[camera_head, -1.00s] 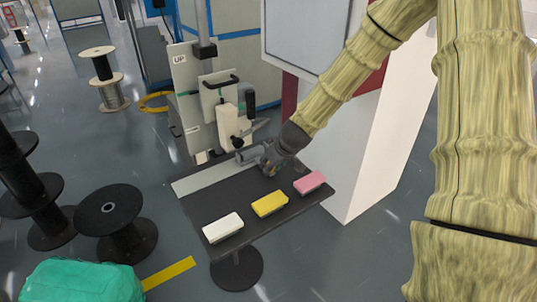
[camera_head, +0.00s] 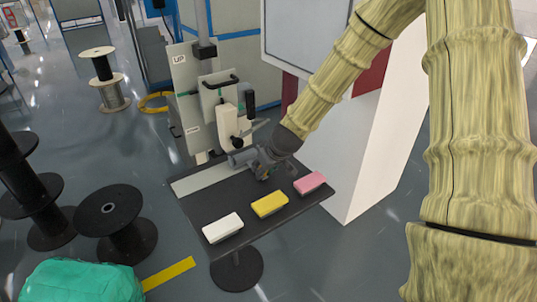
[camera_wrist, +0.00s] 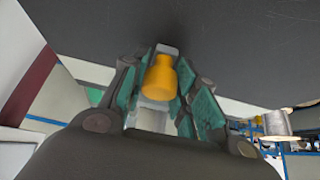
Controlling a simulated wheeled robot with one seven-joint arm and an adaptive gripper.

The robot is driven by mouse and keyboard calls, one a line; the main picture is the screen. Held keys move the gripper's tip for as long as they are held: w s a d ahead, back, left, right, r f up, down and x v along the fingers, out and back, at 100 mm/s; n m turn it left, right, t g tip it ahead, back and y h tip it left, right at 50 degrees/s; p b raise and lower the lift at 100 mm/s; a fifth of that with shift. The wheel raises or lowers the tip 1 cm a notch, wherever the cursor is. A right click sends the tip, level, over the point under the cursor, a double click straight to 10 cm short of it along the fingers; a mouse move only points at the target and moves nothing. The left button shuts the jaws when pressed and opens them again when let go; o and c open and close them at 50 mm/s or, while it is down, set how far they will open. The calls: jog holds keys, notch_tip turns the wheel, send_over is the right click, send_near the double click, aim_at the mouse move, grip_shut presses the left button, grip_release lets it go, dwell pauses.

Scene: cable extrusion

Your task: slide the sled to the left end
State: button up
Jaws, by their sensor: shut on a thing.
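The sled (camera_head: 240,158) is a grey block on the pale rail (camera_head: 205,180) along the back of the dark table. It sits toward the rail's right part, with bare rail to its left. My gripper (camera_head: 257,165) is at the sled's right side. In the wrist view my gripper (camera_wrist: 158,85) is shut around an orange knob (camera_wrist: 159,78), with teal finger pads on both sides of it. The knob appears to be part of the sled. The rail's right end is hidden behind my gripper and arm.
White (camera_head: 222,228), yellow (camera_head: 269,204) and pink (camera_head: 309,183) blocks lie along the front of the table (camera_head: 255,232). An upright machine with a lever (camera_head: 235,120) stands behind the rail. A white cabinet (camera_head: 365,150) stands to the right. Black spools (camera_head: 108,215) stand left of the table.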

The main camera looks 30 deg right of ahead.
jog(key=shift+s+a, duration=0.15)
jog(key=shift+a, duration=3.2)
jog(key=shift+s+a+r+p, duration=0.1)
jog(key=shift+a+p, duration=0.15)
jog(key=shift+a, duration=1.3)
jog(key=shift+s+a+p, duration=0.1)
jog(key=shift+a+p, duration=0.1)
jog(key=shift+a, duration=1.75)
jog(key=shift+s+a+p, duration=0.15)
jog(key=shift+a+p, duration=0.25)
jog(key=shift+a, duration=1.1)
jog(key=shift+s+a+p, duration=0.15)
jog(key=shift+a+p, duration=0.2)
jog(key=shift+a, duration=1.1)
jog(key=o, duration=0.9)
jog(key=shift+c, duration=0.2)
